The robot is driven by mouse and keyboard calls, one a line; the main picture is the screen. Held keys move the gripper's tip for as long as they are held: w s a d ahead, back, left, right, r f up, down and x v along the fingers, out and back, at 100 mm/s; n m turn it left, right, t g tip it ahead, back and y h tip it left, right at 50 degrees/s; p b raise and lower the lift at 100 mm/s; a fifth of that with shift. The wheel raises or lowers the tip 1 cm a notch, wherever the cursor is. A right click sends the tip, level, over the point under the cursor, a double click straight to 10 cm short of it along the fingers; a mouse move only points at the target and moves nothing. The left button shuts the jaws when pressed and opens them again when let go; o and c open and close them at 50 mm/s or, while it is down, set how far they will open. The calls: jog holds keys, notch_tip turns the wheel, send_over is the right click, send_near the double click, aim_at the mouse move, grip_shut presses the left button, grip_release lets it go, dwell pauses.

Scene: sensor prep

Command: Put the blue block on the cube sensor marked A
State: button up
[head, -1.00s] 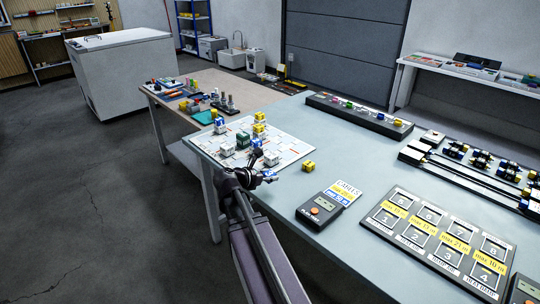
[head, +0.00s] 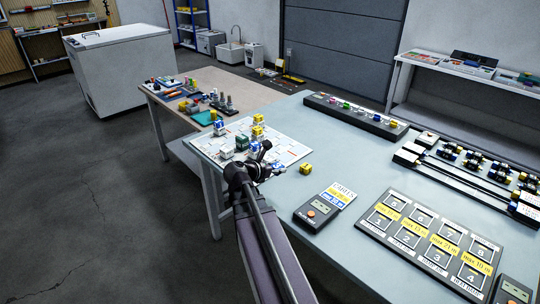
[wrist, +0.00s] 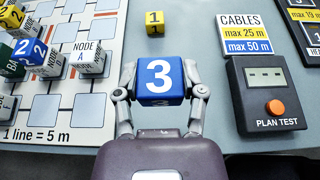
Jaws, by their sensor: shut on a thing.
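My gripper (wrist: 160,92) is shut on a blue block (wrist: 160,76) with a white 3 on its face, in the wrist view. The fingers press on its left and right sides. In the head view my gripper (head: 266,164) is at the near right edge of the white grid board, and the block is mostly hidden by it.
The white grid board (head: 291,151) holds several other cubes at its left. A yellow cube marked 1 (wrist: 154,23) stands on the table beyond the held block. A plan test box (wrist: 266,98) and a cables card (wrist: 246,34) lie to the right.

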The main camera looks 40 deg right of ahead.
jog(key=shift+w, duration=0.1)
jog(key=b, duration=0.2)
send_over(269, 158)
jog(key=shift+w+d+f, duration=0.1)
jog(key=shift+d+f, duration=0.05)
jog(key=shift+f, duration=0.65)
jog(key=shift+f+b, duration=1.55)
jog(key=shift+f, duration=0.25)
jog(key=shift+f, duration=0.15)
jog(key=o, duration=1)
jog(key=shift+r, duration=0.25)
